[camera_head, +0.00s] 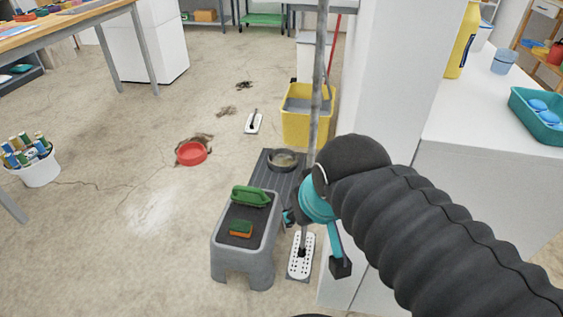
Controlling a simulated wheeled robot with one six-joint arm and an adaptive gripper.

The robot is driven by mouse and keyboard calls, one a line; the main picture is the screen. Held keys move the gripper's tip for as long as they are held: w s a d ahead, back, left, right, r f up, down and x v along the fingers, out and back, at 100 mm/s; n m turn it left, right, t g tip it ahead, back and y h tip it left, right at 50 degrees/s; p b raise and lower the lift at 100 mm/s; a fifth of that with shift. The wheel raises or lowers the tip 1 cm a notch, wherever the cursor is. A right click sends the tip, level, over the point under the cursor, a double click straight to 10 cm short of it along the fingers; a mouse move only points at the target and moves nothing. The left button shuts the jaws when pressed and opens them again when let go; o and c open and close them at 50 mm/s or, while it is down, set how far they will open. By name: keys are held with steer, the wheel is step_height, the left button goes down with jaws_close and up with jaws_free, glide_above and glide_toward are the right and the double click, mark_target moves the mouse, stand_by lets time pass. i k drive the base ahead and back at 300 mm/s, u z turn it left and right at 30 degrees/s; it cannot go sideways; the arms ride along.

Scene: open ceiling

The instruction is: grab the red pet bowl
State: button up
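The red pet bowl (191,154) sits upright on the concrete floor, left of the picture's middle. A brown dirt patch lies against its far edge. My gripper (312,243) hangs at the end of my black ribbed arm, right of and nearer than the bowl, well apart from it. The teal wrist and dark finger parts show beside the grey step stool.
The grey step stool (226,262) bears a green brush (250,196) and an orange-green sponge (241,229). A yellow bucket (306,128) stands behind. A white bucket (39,171) is at left. A white counter (480,120) stands at right. Floor around the bowl is mostly clear.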

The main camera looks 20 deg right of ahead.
mark_target(192, 154)
steer(key=k, duration=1.65)
steer(key=u, duration=0.85)
steer(key=i, duration=6.15)
steer(key=z, duration=1.75)
